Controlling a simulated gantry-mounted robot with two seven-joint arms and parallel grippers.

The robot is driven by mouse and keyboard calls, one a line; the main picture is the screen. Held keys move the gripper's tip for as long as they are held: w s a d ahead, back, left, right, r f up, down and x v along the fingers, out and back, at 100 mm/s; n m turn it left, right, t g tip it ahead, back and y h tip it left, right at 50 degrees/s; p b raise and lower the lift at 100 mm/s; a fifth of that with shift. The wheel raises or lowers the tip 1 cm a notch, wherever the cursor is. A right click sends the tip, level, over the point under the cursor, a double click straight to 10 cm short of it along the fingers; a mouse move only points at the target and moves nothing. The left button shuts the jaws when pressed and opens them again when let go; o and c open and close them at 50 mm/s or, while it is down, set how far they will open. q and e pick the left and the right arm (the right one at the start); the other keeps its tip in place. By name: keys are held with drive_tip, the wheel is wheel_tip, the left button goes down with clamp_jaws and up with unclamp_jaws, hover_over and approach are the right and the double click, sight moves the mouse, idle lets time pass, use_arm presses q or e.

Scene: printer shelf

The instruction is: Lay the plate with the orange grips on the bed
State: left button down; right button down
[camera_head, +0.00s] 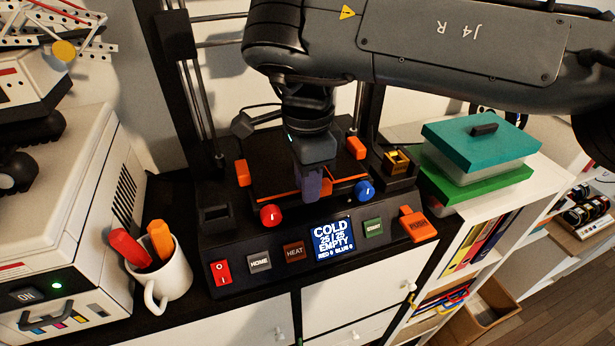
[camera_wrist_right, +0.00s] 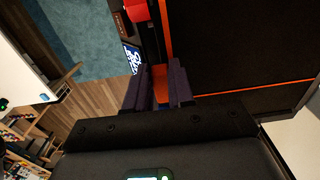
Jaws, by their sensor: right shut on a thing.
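The dark plate (camera_head: 272,160) with orange edging is over the bed area of the black printer, under my right arm. It fills the upper right of the right wrist view (camera_wrist_right: 250,45). My right gripper (camera_head: 309,188) points down at the plate's front edge. It is shut on an orange grip there, and the grip shows between the fingers in the right wrist view (camera_wrist_right: 160,84). The bed is mostly hidden under the plate. I cannot tell whether the plate touches it. Orange blocks stand at the left (camera_head: 242,172) and right (camera_head: 356,148) of the plate. My left gripper is not in view.
The printer's front panel has a red knob (camera_head: 271,215), a blue knob (camera_head: 364,192) and a screen (camera_head: 333,237) reading COLD and EMPTY. A mug (camera_head: 168,275) with orange and red sticks stands left. Lidded boxes (camera_head: 480,150) stand right. Printer uprights flank the bed.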

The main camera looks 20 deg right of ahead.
drive_tip(key=c, duration=0.9)
unclamp_jaws()
drive_tip(key=shift+r, duration=3.8)
